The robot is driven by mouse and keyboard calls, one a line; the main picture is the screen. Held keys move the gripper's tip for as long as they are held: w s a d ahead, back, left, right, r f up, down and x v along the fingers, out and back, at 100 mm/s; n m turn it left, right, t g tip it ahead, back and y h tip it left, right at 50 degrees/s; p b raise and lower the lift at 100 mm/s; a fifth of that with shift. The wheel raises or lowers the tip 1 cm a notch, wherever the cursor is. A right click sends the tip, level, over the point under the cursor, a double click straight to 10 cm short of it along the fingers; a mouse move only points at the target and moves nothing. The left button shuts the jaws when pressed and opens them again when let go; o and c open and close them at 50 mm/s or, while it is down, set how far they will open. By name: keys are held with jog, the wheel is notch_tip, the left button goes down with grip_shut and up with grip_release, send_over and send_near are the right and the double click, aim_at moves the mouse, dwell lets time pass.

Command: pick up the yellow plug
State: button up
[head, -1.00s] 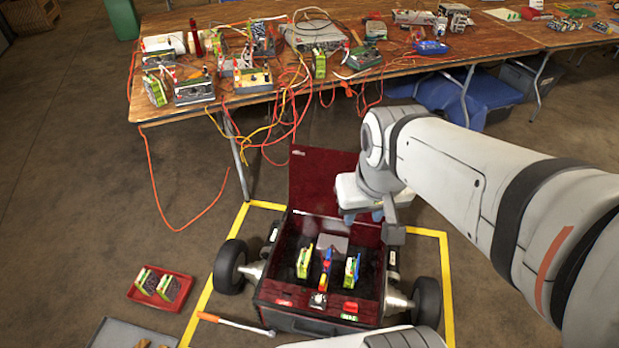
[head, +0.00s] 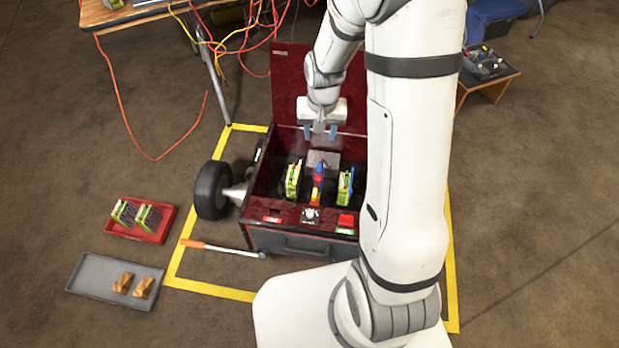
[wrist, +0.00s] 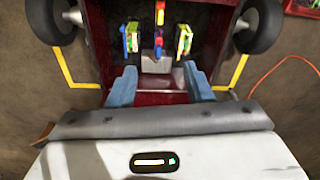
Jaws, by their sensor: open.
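A small yellow piece (head: 315,197), which looks like the yellow plug, is in the middle of the dark red open box (head: 262,178), at the near end of a row with red and blue pieces. In the wrist view it seems to be the yellow piece (wrist: 160,14) at the top. My gripper (head: 320,132) is open and empty, its two blue fingers pointing down over the back of the box. In the wrist view, the fingers (wrist: 158,78) are apart on either side of a grey block (wrist: 157,63), short of the yellow piece.
Green-edged cards (head: 293,180) and (head: 345,186) stand either side of the row. The box has wheels (head: 212,190) and a raised lid (head: 290,85). A red tray (head: 165,226), a grey tray (head: 85,275) and an orange-handled tool (head: 225,248) lie left. Cables hang behind.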

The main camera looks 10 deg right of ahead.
aim_at(315, 193)
jog(key=shift+m+g, duration=0.5)
jog(key=shift+m, duration=0.3)
jog(key=w+f+b, duration=0.1)
jog(key=f+b, duration=0.2)
jog(key=f, duration=0.7)
jog(key=w+f+b, duration=0.1)
jog(key=f+b, duration=0.2)
jog(key=f, duration=0.8)
jog(key=w+f+b, duration=0.1)
jog(key=f+b, duration=0.2)
jog(key=f, duration=0.7)
jog(key=shift+w+f, duration=0.1)
jog(key=shift+f, duration=0.1)
jog(key=shift+a+f+b, duration=0.1)
jog(key=shift+f+b, duration=1.25)
jog(key=shift+f, duration=1.4)
jog(key=shift+c, duration=0.4)
grip_shut()
jog(key=shift+r, duration=0.1)
notch_tip(315, 193, up, 10)
jog(key=p, duration=0.3)
jog(key=shift+p, duration=0.4)
